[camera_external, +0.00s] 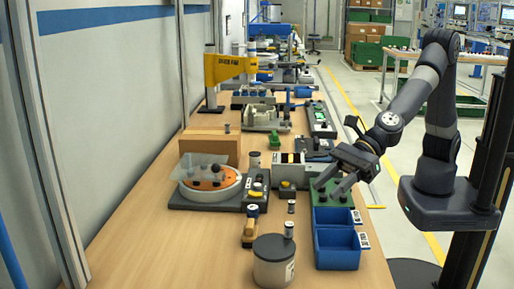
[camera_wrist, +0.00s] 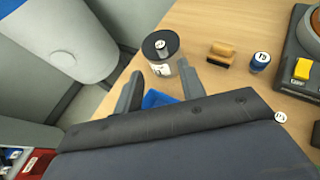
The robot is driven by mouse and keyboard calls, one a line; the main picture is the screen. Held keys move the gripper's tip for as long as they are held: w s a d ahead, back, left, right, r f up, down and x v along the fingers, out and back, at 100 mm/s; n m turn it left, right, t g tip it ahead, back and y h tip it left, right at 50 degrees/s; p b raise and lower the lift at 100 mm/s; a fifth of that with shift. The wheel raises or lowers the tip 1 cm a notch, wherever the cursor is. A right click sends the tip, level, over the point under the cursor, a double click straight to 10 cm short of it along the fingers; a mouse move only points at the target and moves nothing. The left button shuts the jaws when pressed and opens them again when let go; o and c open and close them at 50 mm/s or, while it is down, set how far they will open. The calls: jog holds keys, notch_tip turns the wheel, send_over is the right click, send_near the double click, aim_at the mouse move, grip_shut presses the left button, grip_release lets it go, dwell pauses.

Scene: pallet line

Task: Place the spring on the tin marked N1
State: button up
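A pale tin (camera_external: 272,268) with a dark lid stands at the near end of the bench. Its side has a white label too small to read; it also shows in the wrist view (camera_wrist: 159,68). A small grey cylinder with a marked white top (camera_external: 289,230), perhaps the spring, appears to stand on the lid; it also shows in the wrist view (camera_wrist: 163,48). I cannot make out any coils. My gripper (camera_external: 330,189) is above the bench behind the blue bins. Its two fingers (camera_wrist: 160,82) are apart with nothing seen between them.
Blue bins (camera_external: 336,240) stand right of the tin. A yellow-and-wood block (camera_external: 251,227) and another labelled cylinder (camera_external: 291,207) stand behind it. A white round dish (camera_external: 211,190) sits further left. The left front of the bench is bare.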

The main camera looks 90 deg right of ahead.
jog(key=shift+v, duration=0.85)
